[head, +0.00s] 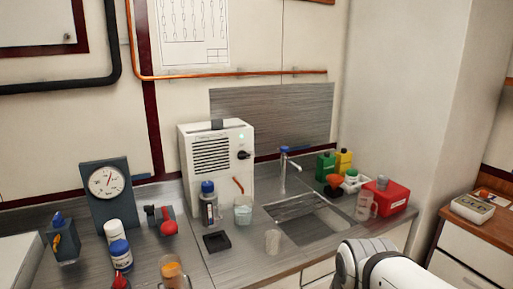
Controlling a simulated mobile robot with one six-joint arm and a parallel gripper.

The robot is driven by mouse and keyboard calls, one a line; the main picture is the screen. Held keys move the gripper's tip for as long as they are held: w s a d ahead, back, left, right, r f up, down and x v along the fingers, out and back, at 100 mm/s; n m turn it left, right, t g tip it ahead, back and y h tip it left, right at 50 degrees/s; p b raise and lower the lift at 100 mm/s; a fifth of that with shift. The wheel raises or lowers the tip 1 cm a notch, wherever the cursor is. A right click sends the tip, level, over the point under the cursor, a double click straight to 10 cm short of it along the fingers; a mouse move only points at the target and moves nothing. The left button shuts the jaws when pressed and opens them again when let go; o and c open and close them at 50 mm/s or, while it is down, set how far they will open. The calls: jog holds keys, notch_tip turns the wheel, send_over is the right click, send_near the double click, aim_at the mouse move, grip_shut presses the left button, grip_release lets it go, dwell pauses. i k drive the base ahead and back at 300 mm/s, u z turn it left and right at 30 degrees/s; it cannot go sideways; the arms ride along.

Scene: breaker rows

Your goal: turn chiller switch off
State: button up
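A white box-shaped unit (222,178) with a dark vent grille stands at the back of the counter and looks like the chiller. A black knob (243,155) is on the right of its front face. A small green light (241,136) glows above the knob. The knob's exact setting and any label are too small to read. A white rounded part of my arm shows at the bottom right, in front of the counter and apart from the unit. My gripper is not in view.
The steel counter holds a gauge (106,181), a red-knobbed valve (168,227), a blue-capped bottle (208,203), a beaker (243,210), a black tray (216,242) and a clear cup (273,242). A sink (309,225) with a tap (284,170) and a red container (386,196) are to the right.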

aim_at(242, 155)
jog(key=u, duration=0.05)
jog(key=i, duration=1)
jog(key=u, duration=0.45)
